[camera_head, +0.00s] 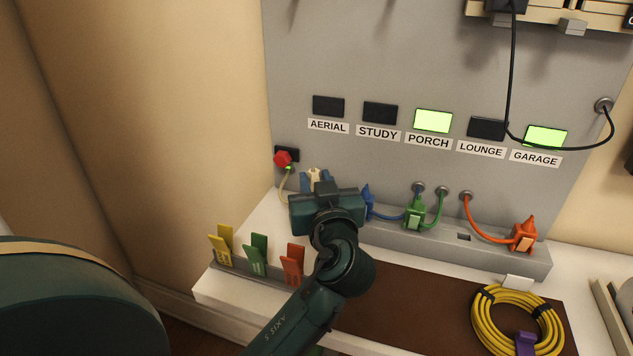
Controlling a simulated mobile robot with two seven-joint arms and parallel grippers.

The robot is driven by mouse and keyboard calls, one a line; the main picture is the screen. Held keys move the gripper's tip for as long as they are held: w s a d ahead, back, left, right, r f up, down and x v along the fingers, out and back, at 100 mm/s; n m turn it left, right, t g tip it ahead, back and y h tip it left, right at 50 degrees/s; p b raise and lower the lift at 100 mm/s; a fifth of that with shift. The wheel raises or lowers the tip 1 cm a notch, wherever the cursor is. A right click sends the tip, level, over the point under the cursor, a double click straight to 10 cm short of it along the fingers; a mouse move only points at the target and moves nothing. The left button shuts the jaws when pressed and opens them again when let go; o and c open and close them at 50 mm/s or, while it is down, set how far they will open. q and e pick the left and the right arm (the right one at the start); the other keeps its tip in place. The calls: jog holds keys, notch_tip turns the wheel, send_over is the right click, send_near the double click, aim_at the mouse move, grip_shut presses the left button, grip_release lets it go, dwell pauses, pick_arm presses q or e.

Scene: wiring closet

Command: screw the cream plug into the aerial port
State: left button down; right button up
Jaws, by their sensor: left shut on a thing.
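The cream plug (314,174) shows as a small pale tip just beyond my left gripper (318,182), which is shut on it. The gripper's body hides most of the plug. A cream cable (284,188) hangs from the grey panel to the left of the gripper and runs down behind it. The AERIAL label (328,127) is on the panel above the gripper, under a dark display (328,106). I cannot make out the aerial port itself. My right gripper is not in view.
A red knob (283,158) is left of the gripper. Blue (368,204), green (414,213) and orange (523,236) plugs stand along the ledge (390,236) to its right. Coloured tags (259,254) stand at the front left. A yellow cable coil (515,320) lies on the brown mat (420,310).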

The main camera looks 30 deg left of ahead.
pick_arm(q)
jog(key=shift+f+b, duration=0.5)
jog(key=shift+f, duration=0.05)
jog(key=shift+r, duration=0.1)
jog(key=shift+r+p, duration=0.4)
jog(key=shift+r, duration=0.15)
jog(key=shift+b, duration=0.35)
dwell(0.9)
jog(key=shift+f+b, duration=0.75)
jog(key=shift+r, duration=0.1)
jog(key=shift+r+p, duration=0.45)
jog(key=shift+r, duration=0.15)
